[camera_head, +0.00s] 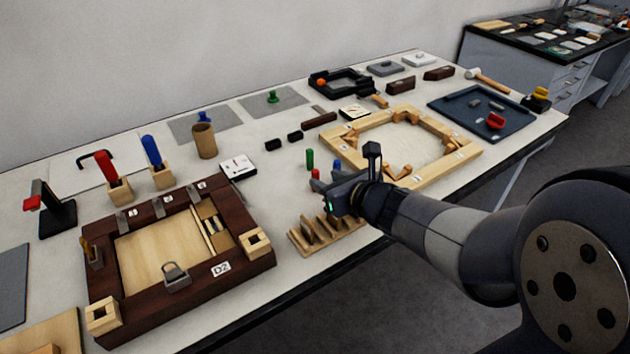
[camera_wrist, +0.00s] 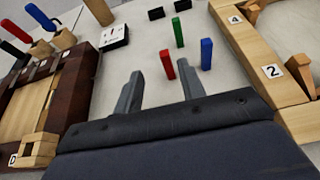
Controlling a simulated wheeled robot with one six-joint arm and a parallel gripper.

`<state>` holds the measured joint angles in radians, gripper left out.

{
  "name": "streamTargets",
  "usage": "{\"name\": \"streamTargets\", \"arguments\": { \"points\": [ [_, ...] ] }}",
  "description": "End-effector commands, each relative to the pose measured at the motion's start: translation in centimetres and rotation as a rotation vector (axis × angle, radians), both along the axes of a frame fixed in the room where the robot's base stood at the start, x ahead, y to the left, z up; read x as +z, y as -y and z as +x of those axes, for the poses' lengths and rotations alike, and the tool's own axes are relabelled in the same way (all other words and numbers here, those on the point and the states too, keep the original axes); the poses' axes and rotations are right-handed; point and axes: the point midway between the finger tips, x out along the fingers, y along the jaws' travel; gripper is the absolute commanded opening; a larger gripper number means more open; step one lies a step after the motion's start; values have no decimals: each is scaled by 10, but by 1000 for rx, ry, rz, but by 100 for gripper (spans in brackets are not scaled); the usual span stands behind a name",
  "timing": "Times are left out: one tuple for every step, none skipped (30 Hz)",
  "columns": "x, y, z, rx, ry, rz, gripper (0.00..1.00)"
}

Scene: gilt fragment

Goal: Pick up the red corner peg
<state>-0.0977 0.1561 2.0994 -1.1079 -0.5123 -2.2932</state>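The red corner peg (camera_wrist: 167,65) stands upright on the pale table. In the wrist view it appears between the tips of my open gripper (camera_wrist: 160,71), beyond them and nearer the right finger. In the head view the red peg (camera_head: 315,174) shows only at its top, just past my gripper (camera_head: 324,185), which hides the rest. A green peg (camera_wrist: 178,32) stands behind it and a blue peg (camera_wrist: 206,53) to its right. My gripper holds nothing that I can see.
A light wood frame (camera_head: 465,151) lies to the right and a dark wood frame (camera_head: 130,313) to the left. A slotted wooden rack (camera_head: 298,241) sits below my gripper. Two black blocks (camera_head: 272,144) (camera_head: 295,136) lie behind the pegs. Table around the pegs is clear.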

Motion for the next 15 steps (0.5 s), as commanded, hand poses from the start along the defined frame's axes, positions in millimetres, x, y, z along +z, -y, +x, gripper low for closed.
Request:
{"name": "streamTargets", "arguments": {
  "points": [
    [-7,-6,6,4,-3,-1,38],
    [-8,-8,9,4,-3,0,38],
    [-10,-10,14,3,-3,-1,38],
    [-11,-12,17,2,-2,-2,38],
    [-13,-14,19,2,-2,-2,38],
    [-14,-16,23,2,-2,-1,38],
    [-15,-17,24,2,-2,0,38],
    [-15,-18,26,1,-2,-1,38],
    [-16,-19,28,1,-1,-2,38],
    [-16,-20,29,1,-1,-2,38],
    [-17,-20,29,1,-1,-2,38],
    [-18,-21,31,1,-1,-2,38],
    [-19,-21,32,1,-2,-1,38],
    [-20,-22,34,1,-2,0,38],
    [-23,-24,37,2,-3,-1,38]
  ]
}}
